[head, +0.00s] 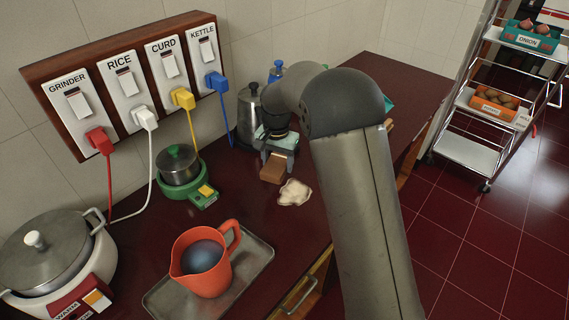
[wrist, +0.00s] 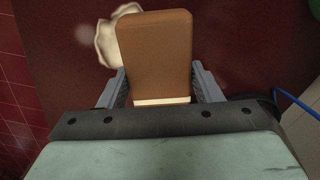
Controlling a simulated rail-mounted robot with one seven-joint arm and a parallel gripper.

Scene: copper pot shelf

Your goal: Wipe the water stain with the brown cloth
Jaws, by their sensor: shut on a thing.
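My gripper (head: 276,153) is shut on a brown block-shaped cloth (head: 272,168) near the middle of the counter. In the wrist view the brown cloth (wrist: 156,52) sits between the two fingers of my gripper (wrist: 158,88). I cannot tell whether the cloth touches the counter.
A metal tray (head: 157,301) holds an orange jug (head: 205,270) at the front. A green cooker (head: 183,185) stands left of my gripper, a steel kettle (head: 249,112) behind it. A white rice cooker (head: 22,292) is at front left. Cords hang from the switch board (head: 60,77).

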